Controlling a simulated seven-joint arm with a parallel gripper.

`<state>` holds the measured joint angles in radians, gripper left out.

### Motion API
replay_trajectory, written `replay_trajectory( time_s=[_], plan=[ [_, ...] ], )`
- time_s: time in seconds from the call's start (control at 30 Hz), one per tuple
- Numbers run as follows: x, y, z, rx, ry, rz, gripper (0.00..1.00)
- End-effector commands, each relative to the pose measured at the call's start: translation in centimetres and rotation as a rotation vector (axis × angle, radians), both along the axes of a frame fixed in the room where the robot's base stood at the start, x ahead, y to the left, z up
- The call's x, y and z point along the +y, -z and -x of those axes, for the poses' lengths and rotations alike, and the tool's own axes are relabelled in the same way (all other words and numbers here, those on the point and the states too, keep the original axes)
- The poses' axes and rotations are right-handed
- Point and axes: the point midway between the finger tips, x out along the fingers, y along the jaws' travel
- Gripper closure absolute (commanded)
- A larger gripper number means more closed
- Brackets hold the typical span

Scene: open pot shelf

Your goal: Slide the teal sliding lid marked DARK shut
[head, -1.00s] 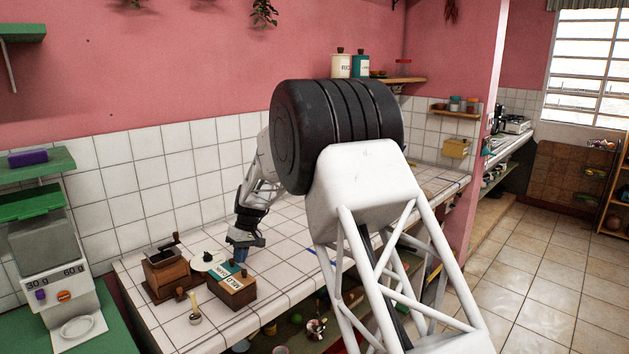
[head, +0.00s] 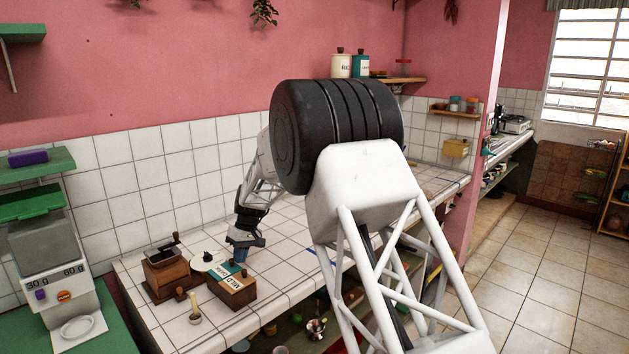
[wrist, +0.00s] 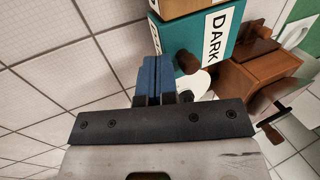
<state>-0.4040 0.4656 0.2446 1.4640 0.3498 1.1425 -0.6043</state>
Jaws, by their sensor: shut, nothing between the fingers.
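The teal sliding lid marked DARK (wrist: 205,40) shows large at the top of the wrist view, with a brown knob (wrist: 188,63) near its end. In the head view the lid (head: 222,269) is partly hidden by my gripper. It sits on a small wooden box (head: 236,293) near the counter's front edge. My gripper (wrist: 157,62) is shut and empty, its blue fingertips close to the lid's end and just left of the knob. I cannot tell whether they touch. In the head view my gripper (head: 239,257) is over the box's back end.
A wooden grinder (head: 168,272) and a white round plate-like item (head: 206,261) stand left of the box. A small candle-like item (head: 194,308) stands in front. The white tiled counter (head: 285,222) has free room behind and right of the box.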

Motion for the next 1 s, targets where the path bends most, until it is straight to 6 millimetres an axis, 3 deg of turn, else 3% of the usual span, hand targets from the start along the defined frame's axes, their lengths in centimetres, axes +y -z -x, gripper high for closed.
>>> replay_trajectory(
  time_s=[1.0],
  plan=[
    [0.61,-0.02,0.66,0.000,0.000,0.000,1.00]
  ],
)
